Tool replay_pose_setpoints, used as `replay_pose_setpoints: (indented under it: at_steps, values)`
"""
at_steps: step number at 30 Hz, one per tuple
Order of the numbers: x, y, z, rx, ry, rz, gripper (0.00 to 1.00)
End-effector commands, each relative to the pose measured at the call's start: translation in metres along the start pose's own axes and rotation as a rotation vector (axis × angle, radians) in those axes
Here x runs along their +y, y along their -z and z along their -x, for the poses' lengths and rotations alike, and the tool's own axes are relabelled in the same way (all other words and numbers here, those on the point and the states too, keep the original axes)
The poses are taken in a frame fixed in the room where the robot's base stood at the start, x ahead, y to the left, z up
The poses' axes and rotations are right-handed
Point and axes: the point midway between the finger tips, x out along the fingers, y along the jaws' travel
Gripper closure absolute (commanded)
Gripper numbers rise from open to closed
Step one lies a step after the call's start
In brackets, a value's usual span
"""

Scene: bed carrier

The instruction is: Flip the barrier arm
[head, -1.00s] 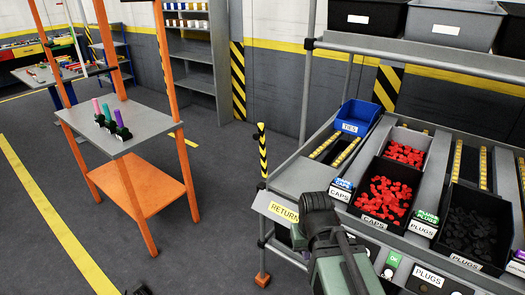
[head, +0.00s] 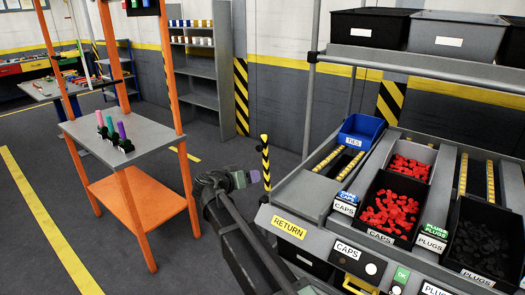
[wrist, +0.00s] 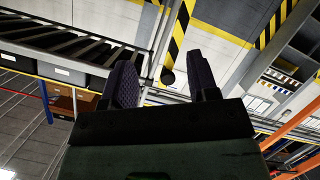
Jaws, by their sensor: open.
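The barrier arm (head: 265,160) is a yellow-and-black striped bar standing upright at the left end of the workstation, beside its corner. In the wrist view the striped bar (wrist: 177,42) comes down from the top edge, its rounded end appearing in the gap between my fingers. My gripper (head: 249,178) is open and empty, just left of the bar's lower part in the head view. Its two dark fingers also show in the wrist view (wrist: 165,85). I cannot tell whether a finger touches the bar. The bar's lower mount is not clearly seen.
The workstation (head: 295,195) with a RETURN label and bins of red caps and black plugs stands at right. An orange-framed shelf (head: 150,190) with several coloured items stands at left. Open floor (head: 90,215) lies left of my arm.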

Motion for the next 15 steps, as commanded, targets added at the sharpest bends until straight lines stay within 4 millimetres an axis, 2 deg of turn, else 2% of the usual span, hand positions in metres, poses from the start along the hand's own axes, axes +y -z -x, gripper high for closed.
replay_pose_setpoints:
  at_steps: [1, 3, 7, 11, 15]
  values:
    - [-0.013, 0.036, -0.003, 0.135, -0.032, -0.112, 0.46]
    - [-0.008, 0.061, -0.001, 0.275, -0.04, -0.258, 0.46]
    - [-0.005, 0.068, 0.003, 0.332, -0.006, -0.412, 0.46]
    - [-0.005, 0.068, 0.001, 0.33, -0.004, -0.433, 0.46]
    - [-0.004, 0.072, -0.013, 0.329, -0.005, -0.432, 0.46]
